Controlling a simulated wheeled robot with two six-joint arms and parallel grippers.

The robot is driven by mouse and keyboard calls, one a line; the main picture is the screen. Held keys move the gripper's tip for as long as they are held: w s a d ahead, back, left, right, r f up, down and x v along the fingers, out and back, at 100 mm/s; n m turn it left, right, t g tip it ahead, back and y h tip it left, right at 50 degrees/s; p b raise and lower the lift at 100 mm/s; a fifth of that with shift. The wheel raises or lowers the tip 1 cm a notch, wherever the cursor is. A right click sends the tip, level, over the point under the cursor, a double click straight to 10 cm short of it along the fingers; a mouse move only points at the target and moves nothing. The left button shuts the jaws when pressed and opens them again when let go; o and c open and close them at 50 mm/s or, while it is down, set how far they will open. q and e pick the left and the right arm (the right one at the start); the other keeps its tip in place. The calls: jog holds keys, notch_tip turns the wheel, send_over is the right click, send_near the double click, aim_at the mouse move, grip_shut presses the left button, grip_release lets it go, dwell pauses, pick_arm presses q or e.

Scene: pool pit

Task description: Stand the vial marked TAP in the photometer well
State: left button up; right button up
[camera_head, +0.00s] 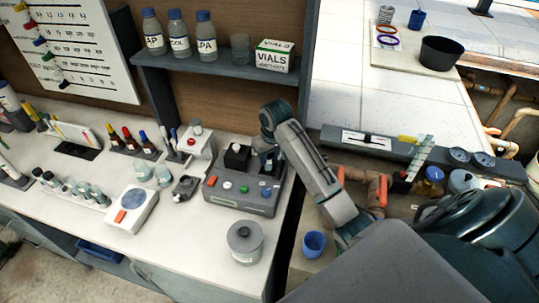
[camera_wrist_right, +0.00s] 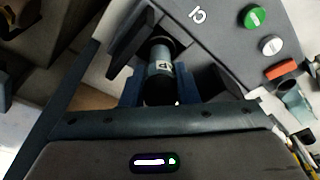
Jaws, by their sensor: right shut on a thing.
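My right gripper (camera_head: 268,160) reaches down over the right rear part of the grey photometer (camera_head: 225,200), which has coloured buttons on its front. In the right wrist view the fingers are shut on a small vial (camera_wrist_right: 160,68) with a dark cap and a pale label. Only part of one letter of the label shows, so I cannot read the full mark. The vial's far end is at a dark round opening in the photometer (camera_wrist_right: 220,25); I cannot tell how deep it sits. My left gripper is out of view.
A rack of several vials (camera_head: 75,192) and a white device with a round blue top (camera_head: 132,208) stand to the left. A grey lidded pot (camera_head: 245,240) is in front of the photometer. A shelf (camera_head: 215,68) with bottles is behind.

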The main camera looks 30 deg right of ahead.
aim_at(269, 169)
jog(key=shift+f, duration=0.65)
jog(key=shift+f, duration=0.2)
jog(key=shift+f, duration=0.9)
jog(key=shift+f, duration=0.2)
jog(key=o, duration=1)
jog(key=shift+a, duration=0.25)
jog(key=shift+d, duration=0.15)
